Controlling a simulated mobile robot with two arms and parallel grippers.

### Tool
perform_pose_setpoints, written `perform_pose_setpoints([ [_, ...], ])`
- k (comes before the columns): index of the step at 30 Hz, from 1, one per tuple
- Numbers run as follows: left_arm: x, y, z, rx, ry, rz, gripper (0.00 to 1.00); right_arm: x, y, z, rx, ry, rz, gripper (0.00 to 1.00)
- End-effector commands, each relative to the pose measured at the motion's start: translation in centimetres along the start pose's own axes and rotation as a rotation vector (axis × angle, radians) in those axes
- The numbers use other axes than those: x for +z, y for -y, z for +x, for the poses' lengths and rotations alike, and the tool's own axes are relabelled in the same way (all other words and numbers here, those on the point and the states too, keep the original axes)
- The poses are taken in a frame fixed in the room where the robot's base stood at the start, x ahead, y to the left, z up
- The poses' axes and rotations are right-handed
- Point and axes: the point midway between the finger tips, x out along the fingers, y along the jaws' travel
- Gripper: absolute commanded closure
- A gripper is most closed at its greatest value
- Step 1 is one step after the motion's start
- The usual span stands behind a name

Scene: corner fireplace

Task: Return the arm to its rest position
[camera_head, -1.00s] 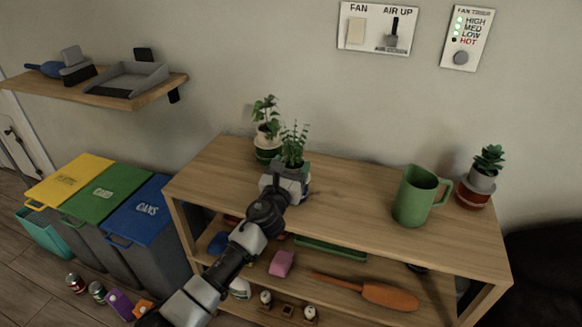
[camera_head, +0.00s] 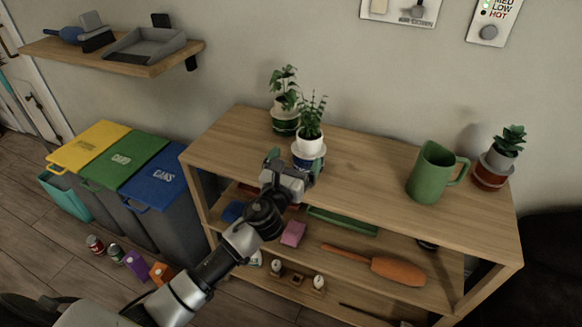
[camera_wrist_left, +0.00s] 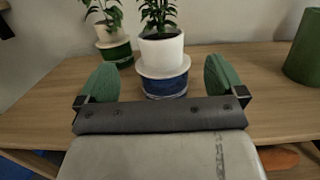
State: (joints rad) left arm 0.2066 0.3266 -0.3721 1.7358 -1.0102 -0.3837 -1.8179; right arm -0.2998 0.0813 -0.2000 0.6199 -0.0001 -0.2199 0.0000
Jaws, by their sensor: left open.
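My left gripper (camera_head: 292,166) is open and empty at the front edge of the wooden shelf unit's top (camera_head: 365,180). In the left wrist view its two green fingers (camera_wrist_left: 161,80) are spread wide, with a white potted plant on a blue base (camera_wrist_left: 163,85) just beyond them. That plant (camera_head: 309,140) stands upright on the top in the head view, behind the gripper. I see no contact between fingers and pot. My left arm (camera_head: 215,265) reaches up from the lower left. My right gripper is not in view.
A second plant on a green base (camera_head: 284,122), a green mug (camera_head: 432,175) and a succulent on a red base (camera_head: 492,172) also stand on the top. Lower shelves hold an orange duster-like item (camera_head: 385,268) and a pink block (camera_head: 293,233). Lidded bins (camera_head: 152,186) stand left.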

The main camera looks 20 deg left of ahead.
Motion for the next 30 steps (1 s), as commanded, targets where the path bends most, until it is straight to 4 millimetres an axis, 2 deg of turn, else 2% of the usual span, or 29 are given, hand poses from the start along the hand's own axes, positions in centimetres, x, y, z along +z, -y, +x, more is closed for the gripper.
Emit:
perform_pose_setpoints([
  [4, -0.1, 0.0, -2.0, -0.001, 0.0, 0.0, 0.02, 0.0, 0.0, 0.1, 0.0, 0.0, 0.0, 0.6],
  [11, 0.0, 0.0, -2.9, 0.002, -0.001, -0.006, 0.02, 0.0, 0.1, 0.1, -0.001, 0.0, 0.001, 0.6],
  [14, -0.4, -0.3, -3.6, 0.032, -0.022, -0.096, 0.02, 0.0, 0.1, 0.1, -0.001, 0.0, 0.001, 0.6],
  [17, -1.4, -1.1, -5.5, 0.125, -0.076, -0.346, 0.02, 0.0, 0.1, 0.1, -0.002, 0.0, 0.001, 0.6],
  [20, -3.2, -2.2, -8.9, 0.291, -0.153, -0.729, 0.02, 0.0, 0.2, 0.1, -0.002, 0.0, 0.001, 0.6],
  [24, -6.2, -3.1, -15.1, 0.61, -0.246, -1.295, 0.02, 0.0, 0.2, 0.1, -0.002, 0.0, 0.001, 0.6],
  [27, -7.8, -3.0, -19.9, 0.871, -0.278, -1.637, 0.02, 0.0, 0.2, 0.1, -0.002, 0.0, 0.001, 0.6],
  [30, -8.7, -2.5, -23.9, 1.113, -0.283, -1.882, 0.02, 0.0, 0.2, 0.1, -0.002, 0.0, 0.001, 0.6],
])
